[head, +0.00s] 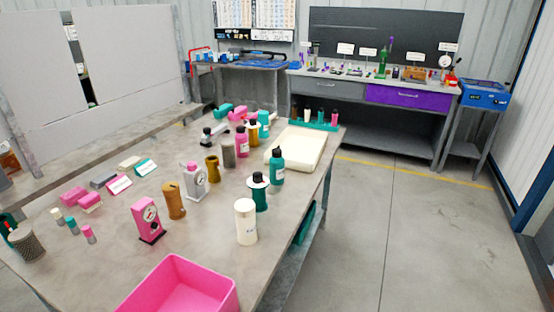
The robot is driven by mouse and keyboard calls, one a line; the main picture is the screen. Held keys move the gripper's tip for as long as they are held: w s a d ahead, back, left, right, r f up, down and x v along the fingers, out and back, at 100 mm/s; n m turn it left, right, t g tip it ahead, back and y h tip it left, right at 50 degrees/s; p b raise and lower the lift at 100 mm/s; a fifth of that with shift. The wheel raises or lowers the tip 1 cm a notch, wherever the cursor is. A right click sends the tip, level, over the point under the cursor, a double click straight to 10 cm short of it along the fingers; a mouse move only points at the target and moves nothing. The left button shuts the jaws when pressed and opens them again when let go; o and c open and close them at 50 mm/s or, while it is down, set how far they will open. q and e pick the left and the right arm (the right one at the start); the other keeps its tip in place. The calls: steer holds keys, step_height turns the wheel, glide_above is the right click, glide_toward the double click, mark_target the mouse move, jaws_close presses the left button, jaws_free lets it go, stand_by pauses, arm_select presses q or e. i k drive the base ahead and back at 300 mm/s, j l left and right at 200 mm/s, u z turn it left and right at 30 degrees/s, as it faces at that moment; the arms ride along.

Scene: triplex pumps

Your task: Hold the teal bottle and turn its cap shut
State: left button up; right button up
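A teal bottle (277,170) with a dark cap stands upright near the right edge of the work table (200,255). Its cap is on top; I cannot tell how tightly it sits. Another teal bottle (264,127) with a dark top stands farther back, beside a yellowish bottle and a pink bottle (242,145). Neither of my grippers is in view, and nothing is seen touching the bottles.
A teal piece with a white disc and black top (260,199) stands just in front of the teal bottle. A cream cylinder (246,226) and a pink bin (182,289) are nearer. A cream tray (310,140) lies behind. Floor on the right is clear.

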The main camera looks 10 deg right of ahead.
mark_target(276, 152)
steer(key=u, duration=0.25)
steer(key=i+l+u, duration=0.15)
steer(key=l+u, duration=0.4)
steer(key=l, duration=0.3)
steer(key=i+l+u, duration=0.1)
steer(key=l+u, duration=0.2)
steer(key=l, duration=0.15)
